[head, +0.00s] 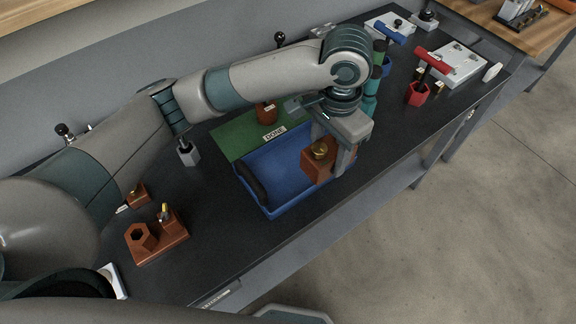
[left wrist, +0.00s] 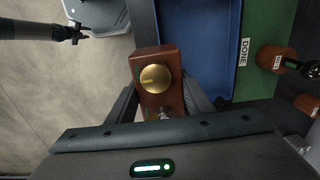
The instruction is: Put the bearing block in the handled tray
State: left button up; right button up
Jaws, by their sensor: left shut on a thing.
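The bearing block (head: 318,165) is a brown block with a round brass piece on top; it also shows in the left wrist view (left wrist: 157,92). My left gripper (head: 336,158) is shut on it, one finger on each side. The handled tray (head: 285,163) is a blue open tray with a black handle at its left end. In the head view the block overlaps the tray's right end. In the left wrist view it overlaps the edge of the blue tray (left wrist: 205,45). Its height above the tray is unclear. What looks like my right gripper (left wrist: 76,33) appears small and dark.
A green mat labelled DONE (head: 235,138) lies behind the tray. A brown block with a hexagonal hole (head: 155,240) stands at the left. Red-handled and blue-handled tools stand at the far right. The dark bench front edge lies close to the tray.

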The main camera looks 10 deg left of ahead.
pick_arm(q)
jog(key=a+f+p, duration=0.1)
jog(key=a+f, duration=0.1)
jog(key=a, duration=0.1)
jog(key=a+f, duration=0.2)
jog(key=a, duration=0.2)
jog(key=w+a+f+p, duration=0.1)
jog(key=a+f, duration=0.1)
jog(key=a, duration=0.2)
jog(key=shift+w+a+f+p, duration=0.1)
jog(key=shift+a+f+p, duration=0.05)
jog(key=shift+f+p, duration=0.15)
jog(key=shift+f+p, duration=0.55)
jog(key=shift+f, duration=1.5)
jog(key=o, duration=1.5)
jog(key=shift+f, duration=0.15)
jog(key=shift+c, duration=0.2)
notch_tip(320, 180, up, 12)
jog(key=b, duration=0.2)
